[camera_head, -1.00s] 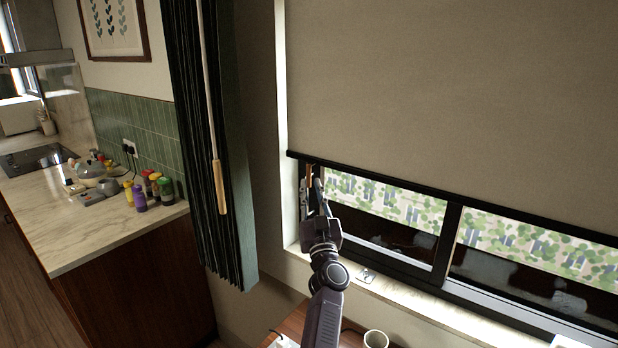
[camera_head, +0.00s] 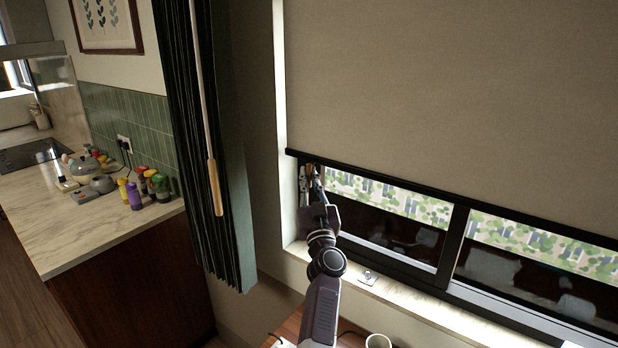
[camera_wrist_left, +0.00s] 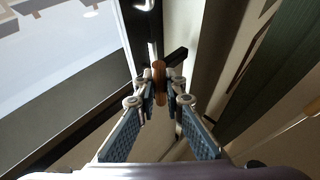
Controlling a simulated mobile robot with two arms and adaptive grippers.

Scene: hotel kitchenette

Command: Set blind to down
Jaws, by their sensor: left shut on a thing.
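The beige roller blind (camera_head: 450,90) covers the upper part of the window in the head view. Its black bottom bar (camera_head: 400,183) hangs across the window, with a strip of glass visible below it. My left gripper (camera_head: 311,180) is at the bar's left end, just below it. In the left wrist view, the left gripper (camera_wrist_left: 160,92) is shut on a small brown wooden pull (camera_wrist_left: 159,80), which stands between its fingertips. A dark bar end shows just beyond the pull. How the pull joins the blind is hidden. My right gripper is not in view.
A dark green curtain (camera_head: 225,150) with a wooden-tipped wand (camera_head: 214,187) hangs left of the window. The window sill (camera_head: 400,292) runs below, with a cup (camera_head: 377,342) on a wooden surface in front. A counter (camera_head: 100,225) with bottles and a kettle stands left.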

